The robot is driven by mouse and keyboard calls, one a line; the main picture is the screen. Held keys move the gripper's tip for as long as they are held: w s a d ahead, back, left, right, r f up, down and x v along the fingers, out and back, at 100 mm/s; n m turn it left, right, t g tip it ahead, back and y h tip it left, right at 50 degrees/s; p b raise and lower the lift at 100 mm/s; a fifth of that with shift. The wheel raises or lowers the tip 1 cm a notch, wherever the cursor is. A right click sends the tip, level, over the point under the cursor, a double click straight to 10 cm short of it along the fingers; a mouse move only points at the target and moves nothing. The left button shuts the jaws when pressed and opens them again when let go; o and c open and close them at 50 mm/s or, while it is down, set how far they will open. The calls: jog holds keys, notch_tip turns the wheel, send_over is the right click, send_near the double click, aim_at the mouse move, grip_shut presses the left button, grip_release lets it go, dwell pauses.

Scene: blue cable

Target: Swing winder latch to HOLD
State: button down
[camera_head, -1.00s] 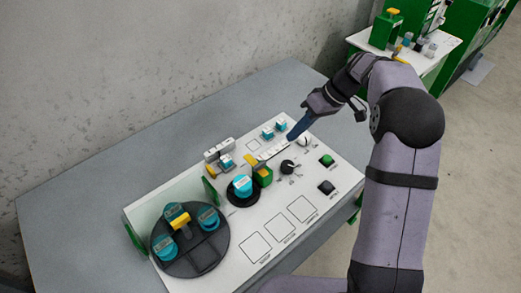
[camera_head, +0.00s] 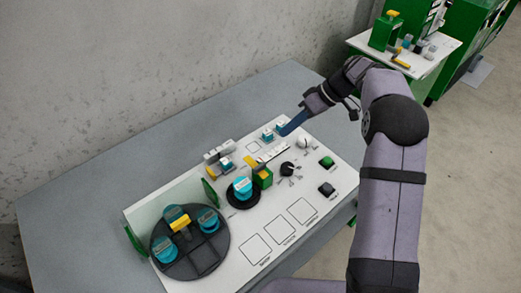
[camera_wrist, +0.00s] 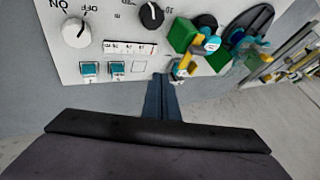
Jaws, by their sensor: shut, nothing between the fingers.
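My gripper (camera_head: 283,130) is shut and empty, its dark blue fingers pointing down over the far edge of the white panel (camera_head: 325,185), close to two small teal and white blocks. In the wrist view my gripper (camera_wrist: 160,78) sits left of a yellow lever piece (camera_wrist: 180,68) beside a white and teal block. A teal spool (camera_head: 242,187) stands on a black disc, with a green block (camera_head: 262,178) beside it. A yellow piece (camera_head: 181,222) sits on the dark turntable. I cannot tell which yellow piece is the latch; no HOLD label is readable.
A white numbered strip (camera_head: 273,152), a black knob (camera_head: 288,168) and a white ON/OFF knob (camera_wrist: 75,32) are on the panel. The dark turntable (camera_head: 205,255) carries several teal spools. The grey table (camera_head: 110,165) is clear beyond the panel.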

aim_at(256, 171)
jog(key=p+x, duration=0.2)
jog(key=x, duration=0.6)
jog(key=shift+s+a+f, duration=0.1)
jog(key=shift+a+f, duration=0.05)
jog(key=shift+a, duration=0.05)
jog(key=shift+s+a+f+p, duration=0.1)
jog(key=shift+s+a+p, duration=0.8)
jog(key=shift+a+p, duration=0.1)
jog(key=shift+s+a+f, duration=0.15)
jog(key=shift+s+a, duration=0.35)
